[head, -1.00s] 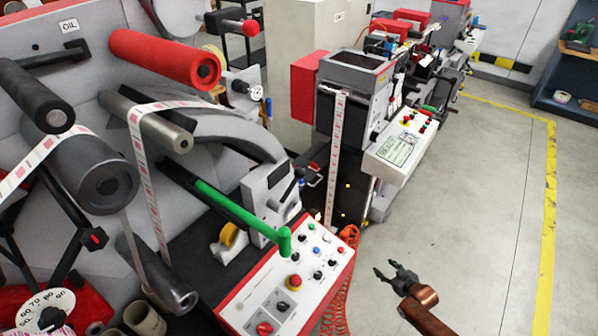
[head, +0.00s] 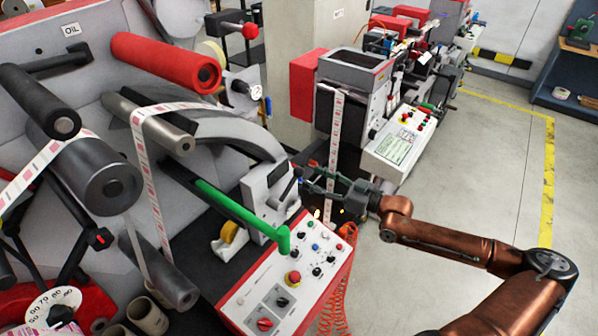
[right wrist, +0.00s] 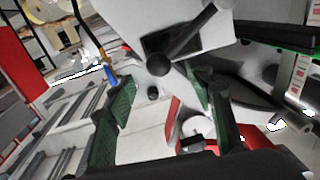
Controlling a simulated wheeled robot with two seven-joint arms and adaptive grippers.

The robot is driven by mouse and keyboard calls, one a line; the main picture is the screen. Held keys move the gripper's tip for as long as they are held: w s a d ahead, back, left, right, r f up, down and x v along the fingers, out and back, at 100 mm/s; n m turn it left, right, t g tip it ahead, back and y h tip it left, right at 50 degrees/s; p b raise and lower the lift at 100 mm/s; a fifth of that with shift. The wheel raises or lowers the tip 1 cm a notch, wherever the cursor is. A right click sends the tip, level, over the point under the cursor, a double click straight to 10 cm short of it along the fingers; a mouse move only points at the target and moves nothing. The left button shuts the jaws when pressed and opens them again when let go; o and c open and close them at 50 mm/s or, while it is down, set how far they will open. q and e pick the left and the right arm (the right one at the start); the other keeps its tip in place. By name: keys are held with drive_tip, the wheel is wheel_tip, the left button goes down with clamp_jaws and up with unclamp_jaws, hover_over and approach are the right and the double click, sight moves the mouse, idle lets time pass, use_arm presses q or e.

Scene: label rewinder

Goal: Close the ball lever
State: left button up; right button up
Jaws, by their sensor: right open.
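The ball lever (head: 297,173), a small black rod with a ball end, stands on the grey unit at the centre of the head view. In the right wrist view the ball lever (right wrist: 189,40) slants across the top middle, its black ball at the lower left end. My right gripper (head: 307,180) is open and empty, its fingertips just right of the lever in the head view. In the right wrist view the green-padded fingers of the gripper (right wrist: 163,95) stand apart, with the ball ahead of the gap. I cannot tell whether they touch the lever. My left gripper is not in view.
A green-handled bar (head: 240,215) lies left of the lever. A control panel (head: 290,280) with knobs and a red button is below the gripper. The label strip (head: 335,140) runs down behind the gripper. Open floor (head: 470,190) lies to the right.

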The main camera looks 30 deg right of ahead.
sight(303, 173)
drive_tip(key=x, duration=0.1)
drive_tip(key=p+x, duration=0.2)
drive_tip(key=x, duration=0.1)
drive_tip(key=shift+r, duration=0.3)
drive_tip(key=shift+w+a+f+p, duration=0.1)
drive_tip(key=shift+w+a+p, duration=0.25)
drive_tip(key=shift+w+p, duration=0.35)
drive_tip(key=shift+w+a+f, duration=0.15)
drive_tip(key=shift+w+a, duration=0.15)
drive_tip(key=shift+w, duration=0.1)
drive_tip(key=shift+f, duration=0.15)
clamp_jaws()
